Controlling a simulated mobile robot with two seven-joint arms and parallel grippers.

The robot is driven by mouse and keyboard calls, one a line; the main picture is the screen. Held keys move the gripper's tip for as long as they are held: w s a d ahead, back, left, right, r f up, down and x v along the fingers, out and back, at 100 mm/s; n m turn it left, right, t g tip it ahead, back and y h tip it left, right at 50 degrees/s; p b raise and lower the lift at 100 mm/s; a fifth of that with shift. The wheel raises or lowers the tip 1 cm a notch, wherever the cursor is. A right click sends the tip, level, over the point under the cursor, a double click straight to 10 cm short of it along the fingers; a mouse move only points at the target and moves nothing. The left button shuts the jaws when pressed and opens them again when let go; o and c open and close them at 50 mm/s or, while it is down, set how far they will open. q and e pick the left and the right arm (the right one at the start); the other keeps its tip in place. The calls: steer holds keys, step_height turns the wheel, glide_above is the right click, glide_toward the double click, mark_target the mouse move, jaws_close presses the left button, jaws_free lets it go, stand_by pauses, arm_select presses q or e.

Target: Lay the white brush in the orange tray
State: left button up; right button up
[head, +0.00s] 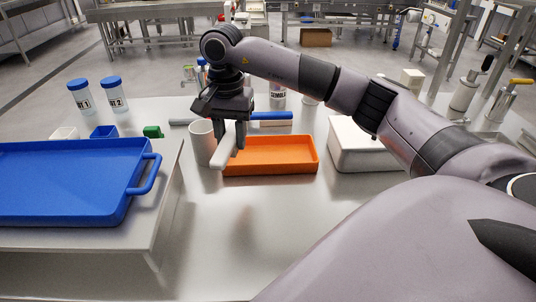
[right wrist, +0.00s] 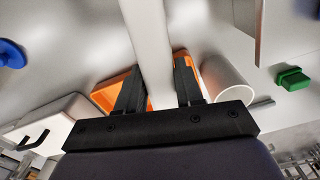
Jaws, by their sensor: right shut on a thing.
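The white brush (head: 223,152) is between the fingers of my right gripper (head: 231,142), which is shut on it. The brush also fills the middle of the right wrist view (right wrist: 148,45), passing between the dark fingers (right wrist: 155,88). The orange tray (head: 275,168) lies on the metal table, and its left end is beside and partly behind the brush and gripper. In the right wrist view the orange tray (right wrist: 104,98) shows behind the fingers. I cannot tell whether the brush touches the tray. My left gripper is not in view.
A white cup (head: 201,141) stands just left of the gripper. A white lidded box (head: 352,152) is right of the tray. A blue tray (head: 70,190) sits on a raised surface at left. A blue-handled item (head: 275,116) lies behind the orange tray.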

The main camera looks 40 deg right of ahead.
steer(key=w+d+r+m+b, duration=0.1)
steer(key=w+d+r+m, duration=0.1)
steer(key=d+r+m, duration=0.35)
steer(key=r+m+b, duration=0.1)
steer(key=r+m, duration=0.1)
steer(key=m, duration=0.8)
glide_above(272, 158)
step_height(272, 158, down, 15)
steer(key=shift+r+b, duration=0.1)
steer(key=shift+b, duration=0.7)
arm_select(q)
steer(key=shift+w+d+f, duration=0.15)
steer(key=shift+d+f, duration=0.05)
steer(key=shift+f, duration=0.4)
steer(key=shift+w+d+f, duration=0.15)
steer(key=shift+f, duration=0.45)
arm_select(e)
steer(key=shift+f, duration=2.55)
steer(key=shift+f, duration=0.2)
steer(key=o, duration=0.9)
steer(key=shift+o, duration=0.2)
steer(key=shift+r, duration=0.1)
